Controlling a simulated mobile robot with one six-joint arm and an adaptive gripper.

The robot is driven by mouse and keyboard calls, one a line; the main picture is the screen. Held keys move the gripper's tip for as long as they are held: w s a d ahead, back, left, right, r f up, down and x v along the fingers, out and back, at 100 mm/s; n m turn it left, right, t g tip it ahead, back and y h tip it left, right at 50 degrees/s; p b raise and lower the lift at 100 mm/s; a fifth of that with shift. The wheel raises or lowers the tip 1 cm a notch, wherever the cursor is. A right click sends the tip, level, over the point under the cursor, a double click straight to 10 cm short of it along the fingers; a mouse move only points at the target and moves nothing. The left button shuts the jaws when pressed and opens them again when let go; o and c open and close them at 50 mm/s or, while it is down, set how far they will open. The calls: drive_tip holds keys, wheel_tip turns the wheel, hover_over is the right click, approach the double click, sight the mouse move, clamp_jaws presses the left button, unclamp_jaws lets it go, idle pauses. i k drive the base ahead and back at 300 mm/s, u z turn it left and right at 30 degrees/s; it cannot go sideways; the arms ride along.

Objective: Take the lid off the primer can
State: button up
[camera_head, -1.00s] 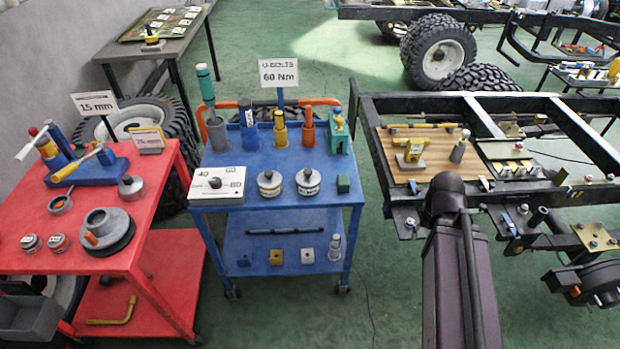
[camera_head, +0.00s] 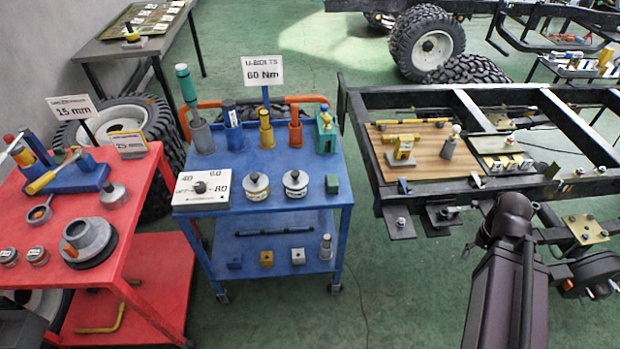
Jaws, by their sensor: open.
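Each has a dark knob on top. Two small flat tins, a left tin (camera_head: 9,257) and a right tin (camera_head: 37,256), sit on the red cart. The labels are too small to read, so I cannot tell which is the primer can. My arm rises at the right of the view; my gripper is not in view.
The red cart (camera_head: 107,215) stands left, the black chassis frame (camera_head: 362,130) right. Green floor is open between cart and chassis.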

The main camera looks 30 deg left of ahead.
sight(294, 180)
drive_tip(key=z, duration=0.3)
drive_tip(key=k, duration=1.2)
drive_tip(key=u, duration=0.8)
drive_tip(key=i, duration=1)
drive_tip(key=u, duration=0.05)
